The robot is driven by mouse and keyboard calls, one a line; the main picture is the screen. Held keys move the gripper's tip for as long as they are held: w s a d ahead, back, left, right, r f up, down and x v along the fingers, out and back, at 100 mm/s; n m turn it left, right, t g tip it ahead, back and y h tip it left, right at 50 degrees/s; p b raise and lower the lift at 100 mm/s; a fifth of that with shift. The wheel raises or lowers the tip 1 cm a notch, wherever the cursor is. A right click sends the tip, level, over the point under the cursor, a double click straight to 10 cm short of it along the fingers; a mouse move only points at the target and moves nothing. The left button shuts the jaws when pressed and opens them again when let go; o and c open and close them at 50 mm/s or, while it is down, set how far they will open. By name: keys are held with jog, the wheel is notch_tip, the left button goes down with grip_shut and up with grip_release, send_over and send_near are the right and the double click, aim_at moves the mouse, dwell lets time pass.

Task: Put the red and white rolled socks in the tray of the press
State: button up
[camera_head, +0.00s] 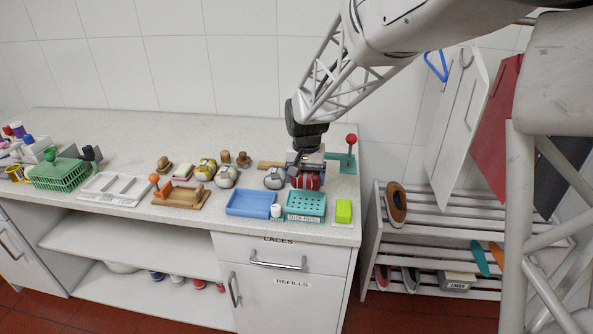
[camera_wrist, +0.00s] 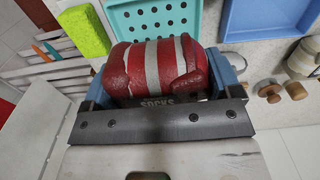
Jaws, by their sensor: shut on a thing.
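The red and white rolled socks (camera_head: 307,181) are between the fingers of my gripper (camera_head: 305,168), just behind the teal tray. In the wrist view the socks (camera_wrist: 152,68) show red with white stripes, and blue fingers of my gripper (camera_wrist: 162,82) close on both sides. The press tray (camera_head: 306,205) is teal with holes, empty, at the front of the counter; part of it shows in the wrist view (camera_wrist: 150,22), beyond the socks. The press's red-knobbed lever (camera_head: 351,140) stands behind, to the right. The press's middle is partly hidden by my gripper.
A blue tray (camera_head: 251,203) lies left of the press tray, with a small white cup (camera_head: 276,211) between. A yellow-green block (camera_head: 343,212) stands on the right. Grey rolled socks (camera_head: 274,179) lie left of my gripper. A shoe rack (camera_head: 440,220) stands beyond the counter's right end.

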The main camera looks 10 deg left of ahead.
aim_at(306, 204)
jog(key=shift+s+d, duration=0.15)
jog(key=shift+f, duration=0.2)
dwell(0.3)
jog(key=shift+f, duration=2.8)
jog(key=o, duration=0.8)
jog(key=shift+r, duration=3.9)
